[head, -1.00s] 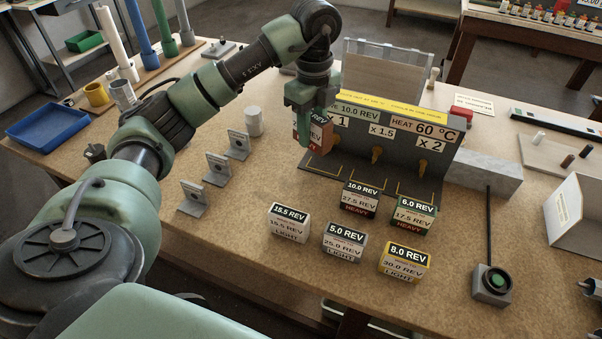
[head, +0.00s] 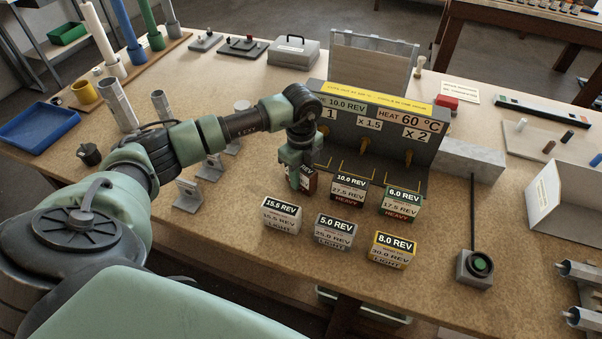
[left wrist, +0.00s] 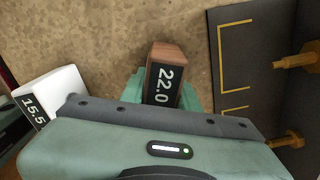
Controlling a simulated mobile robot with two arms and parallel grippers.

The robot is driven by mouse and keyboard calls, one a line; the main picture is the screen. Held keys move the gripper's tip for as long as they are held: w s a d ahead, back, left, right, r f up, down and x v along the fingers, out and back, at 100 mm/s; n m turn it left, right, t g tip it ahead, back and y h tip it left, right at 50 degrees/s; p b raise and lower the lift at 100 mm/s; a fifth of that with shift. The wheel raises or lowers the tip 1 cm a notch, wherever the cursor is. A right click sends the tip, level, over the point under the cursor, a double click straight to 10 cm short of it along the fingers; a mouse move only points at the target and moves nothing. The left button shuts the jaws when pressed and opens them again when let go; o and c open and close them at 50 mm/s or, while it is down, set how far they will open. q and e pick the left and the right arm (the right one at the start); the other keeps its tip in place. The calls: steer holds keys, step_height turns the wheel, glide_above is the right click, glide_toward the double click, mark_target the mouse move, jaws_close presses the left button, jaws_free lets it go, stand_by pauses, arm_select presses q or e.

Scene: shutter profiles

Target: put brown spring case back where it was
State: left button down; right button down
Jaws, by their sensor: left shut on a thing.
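The brown spring case (left wrist: 166,72), with a black label reading 22.0, is between the jaws of my left gripper (left wrist: 165,95) in the left wrist view. In the head view my left gripper (head: 297,170) is shut on the brown case (head: 309,181), most of which it hides. It stands left of the black 10.0 REV case (head: 349,189) and behind the white 15.5 REV case (head: 281,215). I cannot tell whether the brown case touches the table. My right gripper is not in view.
The dark rig (head: 385,154) with brass hooks and yellow-marked bays stands behind the cases. The 5.0 (head: 334,231), 6.0 (head: 402,202) and 8.0 REV (head: 391,249) cases stand to the right. Small grey brackets (head: 188,195) stand left. Bare table (head: 235,240) lies at front left.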

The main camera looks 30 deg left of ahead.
arm_select(q)
steer(key=shift+f, duration=0.15)
steer(key=c, duration=1)
jaws_free()
steer(key=shift+c, duration=0.2)
steer(key=shift+r, duration=0.3)
steer(key=shift+r+b, duration=0.3)
steer(key=shift+r, duration=0.05)
step_height(320, 180, up, 11)
steer(key=b, duration=0.2)
steer(key=shift+b, duration=0.35)
steer(key=shift+s, duration=0.1)
